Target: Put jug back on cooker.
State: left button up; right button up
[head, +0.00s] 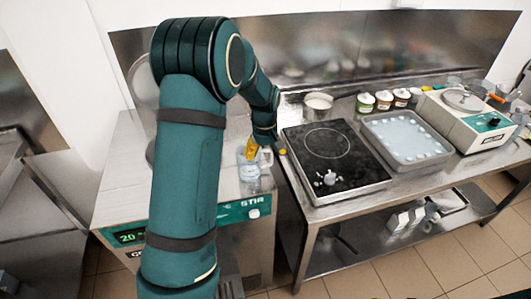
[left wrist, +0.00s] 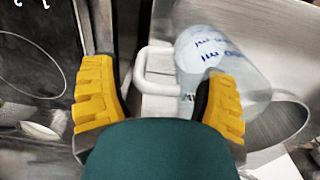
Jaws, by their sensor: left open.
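The jug (head: 250,176) is clear with blue markings and a pale handle. It stands on the steel top of the machine marked STIR, left of the cooker (head: 348,168), which has a flat black top with a ring mark. My left gripper (head: 267,151) is open at the jug's handle side. In the left wrist view the jug (left wrist: 222,72) is upper right, and its handle (left wrist: 154,70) lies between the open yellow fingers. I cannot tell whether a finger touches it. The arm hides part of the machine top.
A pale-blue tray (head: 408,164) sits right of the cooker, then a white machine (head: 466,120). A white pot (head: 318,102) and several small tubs (head: 383,100) stand behind. A narrow gap separates the STIR machine (head: 237,212) from the steel table (head: 440,181). The cooker top is clear.

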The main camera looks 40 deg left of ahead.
pick_arm(q)
notch_tip(320, 180, up, 12)
jog(key=shift+p, duration=0.35)
jog(key=shift+s, duration=0.15)
dwell(0.5)
